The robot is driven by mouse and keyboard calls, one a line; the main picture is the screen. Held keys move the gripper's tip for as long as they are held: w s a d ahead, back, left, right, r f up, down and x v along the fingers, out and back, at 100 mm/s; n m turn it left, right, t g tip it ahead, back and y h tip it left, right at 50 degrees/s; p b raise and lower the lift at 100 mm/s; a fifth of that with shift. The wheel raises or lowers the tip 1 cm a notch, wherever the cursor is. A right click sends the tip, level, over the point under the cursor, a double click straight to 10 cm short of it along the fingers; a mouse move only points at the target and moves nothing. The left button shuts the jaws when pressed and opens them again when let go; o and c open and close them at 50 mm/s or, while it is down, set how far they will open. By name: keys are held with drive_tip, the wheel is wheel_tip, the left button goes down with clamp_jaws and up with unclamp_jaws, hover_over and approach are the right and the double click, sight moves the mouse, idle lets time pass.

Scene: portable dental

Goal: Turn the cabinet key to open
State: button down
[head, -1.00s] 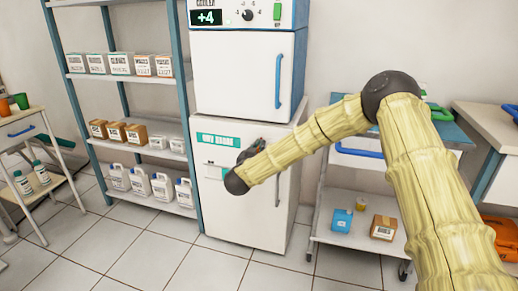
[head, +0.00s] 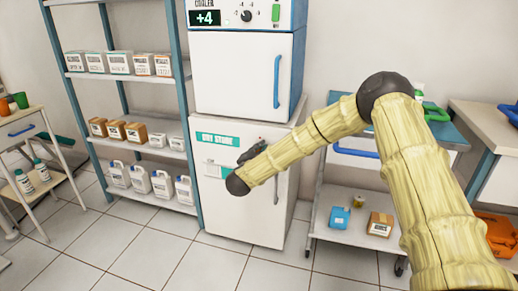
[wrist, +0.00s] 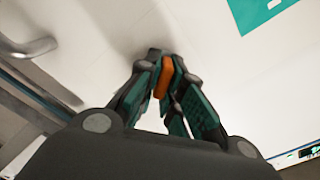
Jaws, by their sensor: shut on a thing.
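The cabinet (head: 215,216) is the white lower unit with a green label strip, below the cooler in the head view. In the wrist view its white door (wrist: 225,75) fills most of the picture. My gripper (wrist: 163,75) is shut on an orange piece, the key (wrist: 164,78), in front of the door. The key's shaft and the lock are hidden behind the fingers. In the head view my gripper (head: 255,148) is at the upper part of the cabinet door, partly hidden by my arm. The door looks closed.
A cabinet handle (head: 277,187) is on the door's right side and also shows in the wrist view (wrist: 32,47). The cooler (head: 240,75) stands above. Shelves (head: 150,152) with boxes and jugs stand left. A cart (head: 340,245) stands right. Floor in front is clear.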

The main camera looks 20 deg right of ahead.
drive_tip(key=m, duration=0.4)
drive_tip(key=shift+d+f+b, duration=0.15)
drive_tip(key=shift+f+b, duration=0.1)
drive_tip(key=shift+b, duration=0.1)
drive_tip(key=shift+f+m+b, duration=0.1)
drive_tip(key=shift+m+b, duration=0.2)
drive_tip(key=shift+m, duration=1.3)
drive_tip(key=c, duration=1.5)
unclamp_jaws()
drive_tip(key=shift+s+d, duration=0.1)
drive_tip(key=shift+c, duration=0.2)
drive_tip(key=v, duration=1.2)
